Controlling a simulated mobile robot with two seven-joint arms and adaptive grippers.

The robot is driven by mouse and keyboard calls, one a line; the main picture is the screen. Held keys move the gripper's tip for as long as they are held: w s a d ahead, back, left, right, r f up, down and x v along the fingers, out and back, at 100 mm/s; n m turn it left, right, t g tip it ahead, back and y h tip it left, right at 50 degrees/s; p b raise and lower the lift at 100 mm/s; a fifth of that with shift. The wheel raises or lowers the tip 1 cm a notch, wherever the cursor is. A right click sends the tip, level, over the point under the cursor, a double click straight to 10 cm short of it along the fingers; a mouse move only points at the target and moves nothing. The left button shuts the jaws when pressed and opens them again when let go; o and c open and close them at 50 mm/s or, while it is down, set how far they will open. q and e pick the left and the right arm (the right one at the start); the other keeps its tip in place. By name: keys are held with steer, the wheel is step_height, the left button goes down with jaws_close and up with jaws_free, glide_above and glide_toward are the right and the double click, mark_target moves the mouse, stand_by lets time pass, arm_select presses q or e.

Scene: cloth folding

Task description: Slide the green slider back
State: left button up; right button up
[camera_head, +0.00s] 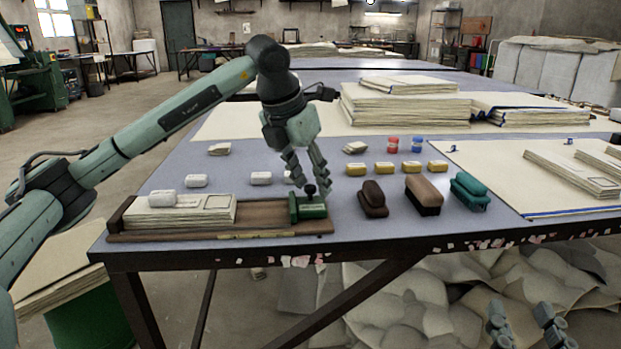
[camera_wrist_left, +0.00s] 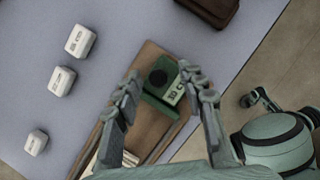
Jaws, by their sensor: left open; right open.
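The green slider (camera_head: 312,209) with a dark round knob sits at the right end of a wooden board (camera_head: 270,222). A stack of folded cloth (camera_head: 185,210) lies on the board's left part. My left gripper (camera_head: 308,190) is open, pointing down at the slider with its fingers around the knob. In the left wrist view the slider (camera_wrist_left: 165,86) shows between the spread fingers (camera_wrist_left: 165,100); whether they touch it I cannot tell. My right gripper (camera_head: 527,325) is open and empty at the lower right, below the table's front edge.
White blocks (camera_head: 196,181) and yellow blocks (camera_head: 384,168) lie behind the board. A dark brush (camera_head: 373,198), a brown brush (camera_head: 424,194) and a green brush (camera_head: 469,191) stand to the right. Cloth stacks (camera_head: 405,108) lie farther back.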

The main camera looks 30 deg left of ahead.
mark_target(294, 208)
arm_select(q)
steer(key=v, duration=1.2)
steer(key=shift+f, duration=0.1)
